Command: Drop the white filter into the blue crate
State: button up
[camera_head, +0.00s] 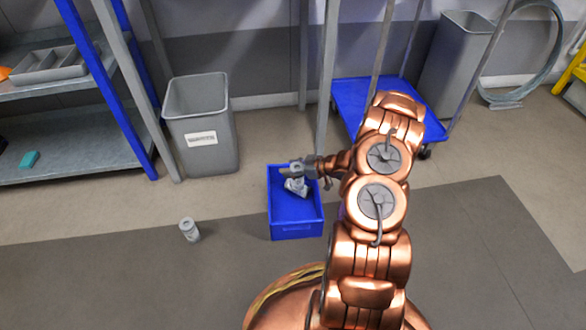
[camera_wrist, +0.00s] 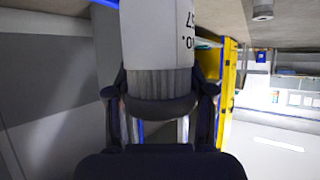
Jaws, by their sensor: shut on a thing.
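The white filter (camera_wrist: 158,35), a cylinder with dark print and a grey ribbed end, is between the two fingers of my gripper (camera_wrist: 162,98) in the wrist view. My gripper is shut on it. In the head view my gripper (camera_head: 299,169) is above the back part of the blue crate (camera_head: 297,230). A white piece (camera_head: 297,187) shows just under the gripper, within the crate's outline. I cannot tell whether it is the held filter or a separate thing lying in the crate.
A grey-white can (camera_head: 189,230) stands on the floor left of the crate. A grey waste bin (camera_head: 207,155) stands behind left, beside a metal shelf (camera_head: 80,150). A blue trolley (camera_head: 348,100) is behind right. The floor in front of the crate is clear.

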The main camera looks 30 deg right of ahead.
jog(key=shift+f, duration=0.4)
jog(key=o, duration=1.2)
jog(key=shift+o, duration=0.2)
jog(key=shift+s+r, duration=0.1)
jog(key=v, duration=1.1)
jog(key=shift+s+d, duration=0.25)
jog(key=shift+d, duration=0.05)
jog(key=shift+r, duration=0.15)
